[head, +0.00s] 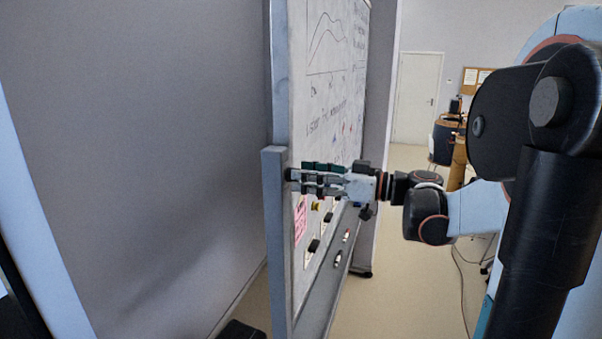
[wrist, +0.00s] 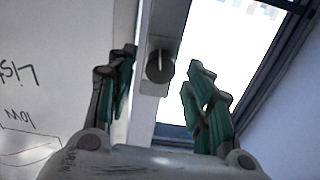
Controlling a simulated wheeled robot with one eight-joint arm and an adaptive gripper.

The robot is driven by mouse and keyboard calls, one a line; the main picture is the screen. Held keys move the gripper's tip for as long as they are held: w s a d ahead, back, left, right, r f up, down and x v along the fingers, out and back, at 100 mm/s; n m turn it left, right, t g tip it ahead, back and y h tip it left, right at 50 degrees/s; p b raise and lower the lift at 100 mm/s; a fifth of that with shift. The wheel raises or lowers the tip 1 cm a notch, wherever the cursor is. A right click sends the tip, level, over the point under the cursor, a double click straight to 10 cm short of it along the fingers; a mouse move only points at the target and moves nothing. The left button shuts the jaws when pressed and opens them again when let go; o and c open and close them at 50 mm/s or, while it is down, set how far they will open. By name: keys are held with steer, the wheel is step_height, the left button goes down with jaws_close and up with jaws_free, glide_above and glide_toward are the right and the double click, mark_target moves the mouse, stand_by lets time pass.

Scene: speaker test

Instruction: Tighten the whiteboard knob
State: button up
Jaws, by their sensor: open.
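The whiteboard knob (wrist: 160,66) is a dark round knob on the grey side post of the frame, seen in the wrist view between my fingers. My gripper (wrist: 162,82) is open, with one green-padded finger to the left of the knob and one to the right, both apart from it. In the head view my gripper (head: 290,180) reaches leftward to the near edge of the whiteboard (head: 318,95). The knob cannot be made out in the head view.
The whiteboard frame post (head: 273,230) stands upright close by my fingertips. Markers (head: 337,258) and erasers lie along the board's lower part. A grey wall is at the left. Open floor (head: 405,280) lies right of the board, with a door (head: 417,98) and desks behind.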

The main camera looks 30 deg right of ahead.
steer(key=shift+x, duration=0.95)
steer(key=c, duration=1)
steer(key=shift+c, duration=0.2)
steer(key=shift+m, duration=0.3)
steer(key=m+b, duration=0.5)
steer(key=m, duration=1.4)
steer(key=shift+f+m, duration=0.15)
steer(key=shift+m, duration=0.15)
